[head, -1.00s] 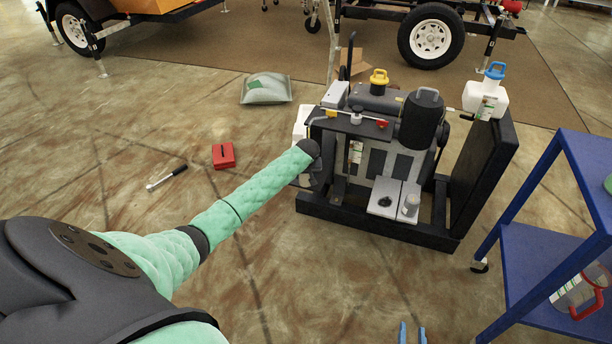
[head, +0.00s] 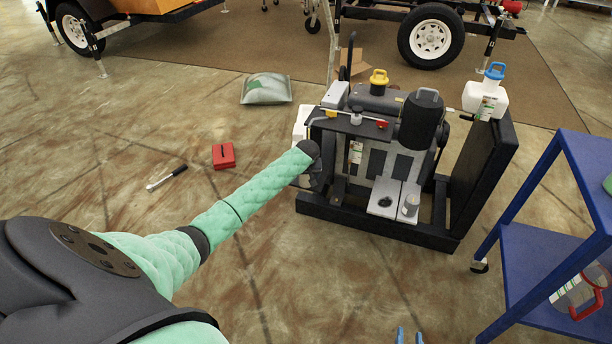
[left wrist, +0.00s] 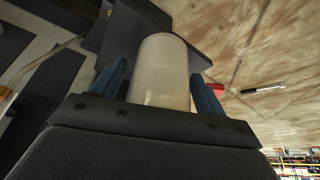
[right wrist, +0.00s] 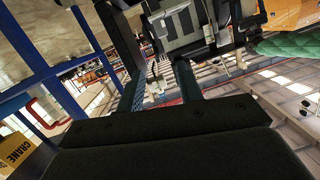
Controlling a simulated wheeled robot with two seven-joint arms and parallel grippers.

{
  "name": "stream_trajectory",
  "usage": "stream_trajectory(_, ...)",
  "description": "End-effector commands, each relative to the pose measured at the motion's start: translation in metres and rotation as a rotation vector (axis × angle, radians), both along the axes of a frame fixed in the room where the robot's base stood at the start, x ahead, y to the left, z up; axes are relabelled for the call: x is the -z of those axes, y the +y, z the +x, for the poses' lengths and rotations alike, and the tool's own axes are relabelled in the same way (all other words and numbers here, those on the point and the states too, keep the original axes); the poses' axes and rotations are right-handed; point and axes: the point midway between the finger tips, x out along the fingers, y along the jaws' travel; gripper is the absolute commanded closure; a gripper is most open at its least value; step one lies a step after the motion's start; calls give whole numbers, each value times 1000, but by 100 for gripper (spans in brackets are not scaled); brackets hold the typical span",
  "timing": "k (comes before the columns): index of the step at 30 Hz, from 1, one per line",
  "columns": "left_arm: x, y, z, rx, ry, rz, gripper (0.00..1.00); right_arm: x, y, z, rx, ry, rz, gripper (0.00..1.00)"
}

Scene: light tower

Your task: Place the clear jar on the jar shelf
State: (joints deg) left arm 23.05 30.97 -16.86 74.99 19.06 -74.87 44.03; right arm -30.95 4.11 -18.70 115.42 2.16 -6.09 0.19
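My left gripper (left wrist: 158,88) is shut on a pale, translucent cylinder with a rounded end, which looks like the clear jar (left wrist: 160,70). In the head view my left gripper (head: 316,178) is at the left side of the engine unit (head: 375,150), and the jar cannot be made out there. I cannot tell which surface is the jar shelf; a light grey ledge (head: 383,211) on the unit's front has a dark round spot and a small grey can (head: 410,205). My right gripper (right wrist: 161,85) is open and empty; its blue fingertips (head: 410,336) show at the bottom edge.
A blue cart (head: 540,265) stands at the right, with a clear container with a red handle (head: 580,292) on its lower shelf. A white jug with a blue cap (head: 485,100) sits at the black frame. A red box (head: 223,156) and a ratchet (head: 167,178) lie on open floor.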

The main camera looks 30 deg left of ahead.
Motion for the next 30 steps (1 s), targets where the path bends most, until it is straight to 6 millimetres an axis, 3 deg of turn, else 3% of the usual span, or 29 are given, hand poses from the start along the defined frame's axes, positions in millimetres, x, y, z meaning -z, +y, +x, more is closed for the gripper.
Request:
stream_trajectory(9, -1, 0, 0, 0, 0, 0, 26, -4, 0, -1, 1, -9, 3, 64)
stream_trajectory(14, -9, -1, -2, 0, 0, 0, 26, -22, 1, 6, 2, -46, 12, 64)
stream_trajectory(18, -21, -4, -5, 0, -1, 0, 26, 17, -1, -6, -8, 64, -15, 64)
stream_trajectory(30, -57, -13, -18, 0, -1, -1, 26, 89, -4, -45, -27, 298, -64, 64)
